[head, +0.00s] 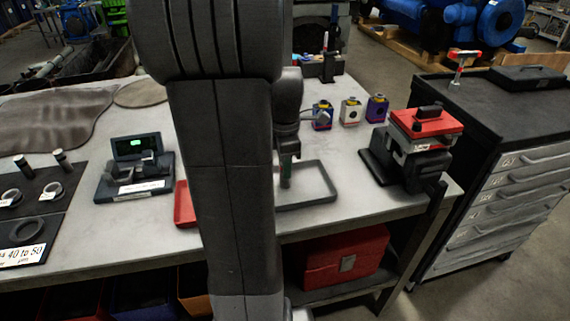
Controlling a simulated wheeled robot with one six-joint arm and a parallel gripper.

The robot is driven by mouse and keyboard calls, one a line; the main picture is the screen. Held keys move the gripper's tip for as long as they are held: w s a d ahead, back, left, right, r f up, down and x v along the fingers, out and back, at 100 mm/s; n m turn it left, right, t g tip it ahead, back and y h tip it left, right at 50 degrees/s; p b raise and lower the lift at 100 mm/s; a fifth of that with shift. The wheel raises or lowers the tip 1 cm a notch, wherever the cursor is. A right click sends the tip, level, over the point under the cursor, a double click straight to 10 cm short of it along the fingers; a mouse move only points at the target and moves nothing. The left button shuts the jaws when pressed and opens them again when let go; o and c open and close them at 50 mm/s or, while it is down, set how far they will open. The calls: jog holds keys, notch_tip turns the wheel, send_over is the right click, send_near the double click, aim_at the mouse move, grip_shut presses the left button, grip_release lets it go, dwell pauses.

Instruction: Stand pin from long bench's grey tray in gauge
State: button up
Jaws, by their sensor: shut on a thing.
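The grey tray (330,196) lies on the long bench, right of my arm, and its left part is hidden behind the arm. My gripper (287,160) points down over the tray and is shut on a dark, narrow pin (285,178). The pin hangs upright; I cannot tell whether its lower end touches the tray. The gauge (137,181), a dark block with a lit green display, stands on the bench left of my arm. Its seat is too small to make out in detail.
A red tray (185,205) lies between gauge and grey tray, partly behind my arm. A dark board (38,205) with rings and pins lies far left. A red-topped machine (412,140) and several small coloured blocks (350,111) stand at right.

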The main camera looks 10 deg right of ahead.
jog(key=shift+r+p, duration=1.65)
jog(key=shift+r, duration=0.5)
jog(key=shift+a, duration=0.1)
